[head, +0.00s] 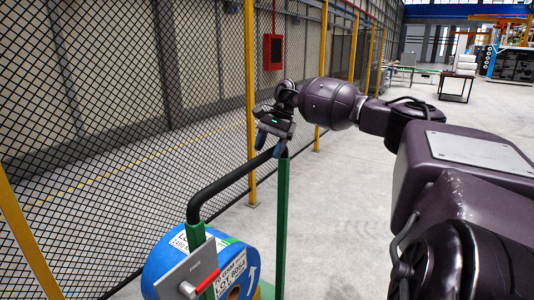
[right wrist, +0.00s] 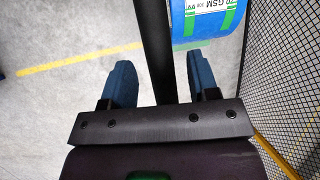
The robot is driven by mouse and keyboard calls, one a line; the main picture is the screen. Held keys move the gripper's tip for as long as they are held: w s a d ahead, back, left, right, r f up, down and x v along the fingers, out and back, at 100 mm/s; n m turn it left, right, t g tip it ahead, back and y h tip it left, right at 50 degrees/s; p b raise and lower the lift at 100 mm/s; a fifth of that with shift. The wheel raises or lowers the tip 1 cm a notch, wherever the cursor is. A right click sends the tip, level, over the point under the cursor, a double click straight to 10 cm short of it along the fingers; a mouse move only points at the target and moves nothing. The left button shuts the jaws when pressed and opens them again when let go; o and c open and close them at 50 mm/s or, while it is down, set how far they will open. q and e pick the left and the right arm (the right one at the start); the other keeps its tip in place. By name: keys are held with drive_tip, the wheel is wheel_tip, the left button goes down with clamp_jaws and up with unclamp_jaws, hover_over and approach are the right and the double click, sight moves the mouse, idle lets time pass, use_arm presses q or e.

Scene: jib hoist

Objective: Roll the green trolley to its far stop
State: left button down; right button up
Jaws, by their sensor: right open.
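The green trolley shows by its green right post (head: 283,225) and left post (head: 195,236), joined by a black handle bar (head: 222,187). A blue roll (head: 170,257) with white labels sits between them; its edge also shows in the right wrist view (right wrist: 205,22). My right gripper (head: 270,146) is open at the bar's right end, by the top of the right post. In the right wrist view, the bar (right wrist: 156,45) runs between its two blue fingers, with a gap on both sides. The trolley's wheels and the far stop are not visible. My left gripper is not in view.
A wire-mesh fence (head: 100,120) with yellow posts (head: 250,100) runs along the left, close to the trolley. A grey plate with a red grip (head: 207,281) is at the left post. Open concrete floor (head: 330,215) lies to the right; a table (head: 456,85) stands far back.

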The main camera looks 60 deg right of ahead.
drive_tip(key=v, duration=0.9)
drive_tip(key=shift+r, duration=0.1)
